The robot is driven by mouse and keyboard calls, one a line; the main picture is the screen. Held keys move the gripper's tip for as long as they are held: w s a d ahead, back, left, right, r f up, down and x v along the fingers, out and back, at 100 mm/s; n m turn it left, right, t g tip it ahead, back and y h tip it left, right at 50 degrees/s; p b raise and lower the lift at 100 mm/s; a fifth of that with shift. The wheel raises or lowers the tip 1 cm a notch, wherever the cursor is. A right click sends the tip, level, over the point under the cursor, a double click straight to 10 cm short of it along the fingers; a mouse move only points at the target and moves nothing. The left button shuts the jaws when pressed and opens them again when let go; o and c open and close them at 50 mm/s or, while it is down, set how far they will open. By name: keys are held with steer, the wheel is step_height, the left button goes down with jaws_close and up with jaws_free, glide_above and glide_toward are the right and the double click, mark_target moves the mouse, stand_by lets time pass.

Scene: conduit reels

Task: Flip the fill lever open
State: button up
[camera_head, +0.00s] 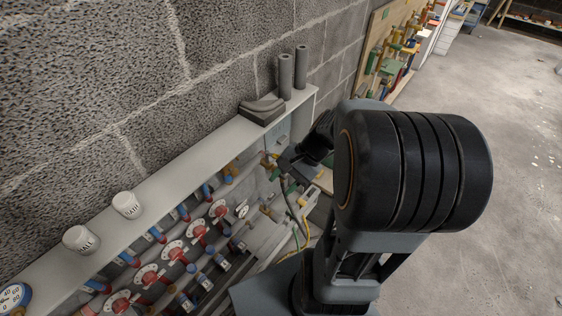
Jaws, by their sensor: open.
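Below a pale shelf (185,180) on the wall is a panel with several red round handles on white dials (172,254) and rows of blue and red pipe fittings (205,283). I cannot tell which part is the fill lever; it may be hidden behind my arm or too small to make out. My gripper (288,164) is at the far right end of the panel, near small brass and red fittings (268,160). It is small and partly hidden by my arm, and its jaws are open. I cannot tell whether it touches anything.
On the shelf stand two white jars (82,239) (126,204), a dark grey block (262,109) and two dark upright cylinders (285,76) (301,67). A tool board (391,47) is farther back.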

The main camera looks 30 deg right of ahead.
steer(key=w+d+f+m+t+y+b, duration=0.2)
steer(key=d+f+m+t, duration=0.2)
steer(key=d+m+t, duration=0.35)
steer(key=w+d+f+m+t+y+b, duration=0.2)
steer(key=d+f+m+t, duration=0.4)
steer(key=m, duration=0.3)
steer(key=x, duration=0.4)
steer(key=p+x, duration=0.1)
steer(key=x, duration=0.3)
steer(key=w+d+x, duration=0.1)
steer(key=x, duration=0.3)
steer(key=shift+w+a+r, duration=0.1)
steer(key=shift+w+r, duration=0.1)
steer(key=shift+r, duration=0.2)
jaws_close()
